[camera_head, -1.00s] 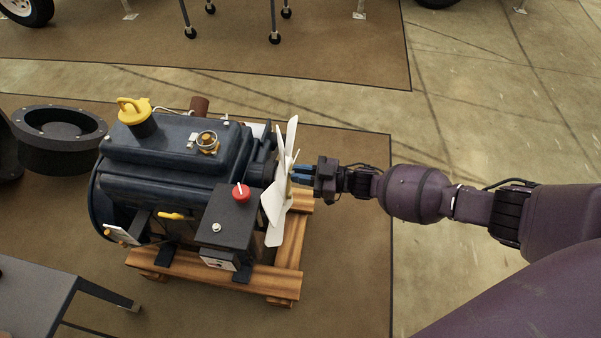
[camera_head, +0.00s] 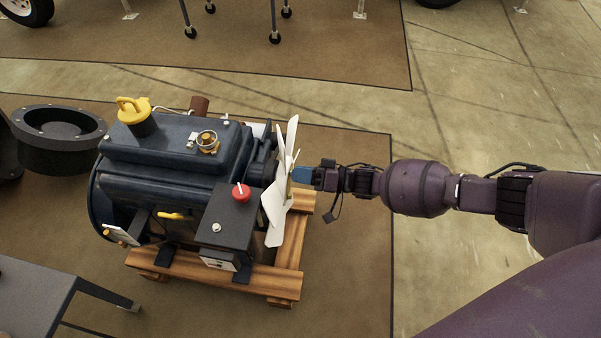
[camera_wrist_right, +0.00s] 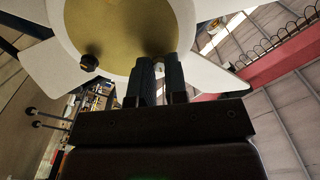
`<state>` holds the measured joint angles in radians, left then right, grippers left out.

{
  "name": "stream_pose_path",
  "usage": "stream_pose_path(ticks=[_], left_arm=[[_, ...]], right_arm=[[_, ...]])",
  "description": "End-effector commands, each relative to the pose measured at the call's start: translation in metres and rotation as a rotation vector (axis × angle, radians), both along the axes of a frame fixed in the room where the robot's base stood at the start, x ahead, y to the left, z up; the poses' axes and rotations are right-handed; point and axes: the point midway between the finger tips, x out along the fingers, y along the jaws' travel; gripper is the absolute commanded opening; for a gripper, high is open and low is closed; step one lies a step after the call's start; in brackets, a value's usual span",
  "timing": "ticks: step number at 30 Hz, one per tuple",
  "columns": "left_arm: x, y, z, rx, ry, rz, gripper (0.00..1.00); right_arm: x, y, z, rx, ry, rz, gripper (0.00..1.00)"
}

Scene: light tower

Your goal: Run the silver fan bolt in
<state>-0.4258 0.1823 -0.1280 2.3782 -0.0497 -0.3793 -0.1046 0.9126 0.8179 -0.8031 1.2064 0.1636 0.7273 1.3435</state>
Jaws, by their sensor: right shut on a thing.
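The white fan (camera_head: 274,205) stands upright on the right end of the dark blue engine (camera_head: 165,170). My right gripper (camera_head: 295,174) points left at the fan's middle, its blue fingertips up at the hub. In the right wrist view, the fan's yellow hub face (camera_wrist_right: 125,30) fills the top, and the gripper's two fingers (camera_wrist_right: 161,65) reach its lower edge. A dark bolt head (camera_wrist_right: 89,62) shows on the hub, left of the fingers. My left gripper is out of view.
The engine rests on a wooden skid (camera_head: 215,279) on a brown mat (camera_head: 350,270). A black ring-shaped part (camera_head: 60,138) lies at the left. A grey table corner (camera_head: 40,290) is at lower left. The floor right of the mat is clear except for my arm.

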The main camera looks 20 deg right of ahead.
Motion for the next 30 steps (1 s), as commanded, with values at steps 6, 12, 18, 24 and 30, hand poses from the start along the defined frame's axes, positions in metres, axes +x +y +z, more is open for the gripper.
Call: stream_pose_path(ticks=[6,12,18,24,30], left_arm=[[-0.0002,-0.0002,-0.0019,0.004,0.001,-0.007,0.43],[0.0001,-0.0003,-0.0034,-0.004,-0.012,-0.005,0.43],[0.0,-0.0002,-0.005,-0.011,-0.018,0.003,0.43],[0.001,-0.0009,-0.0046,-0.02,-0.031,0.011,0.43],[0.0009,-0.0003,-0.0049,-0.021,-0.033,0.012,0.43]], right_arm=[[-0.0029,-0.0037,-0.0057,0.108,0.179,-0.004,0.0],[-0.0029,-0.0033,-0.0054,0.212,0.33,-0.004,0.0],[-0.0029,-0.0037,-0.0055,0.299,0.458,-0.005,0.0],[-0.0031,-0.003,-0.0051,0.361,0.55,-0.004,0.0],[-0.0026,-0.0033,-0.0044,0.395,0.601,-0.006,0.0]])
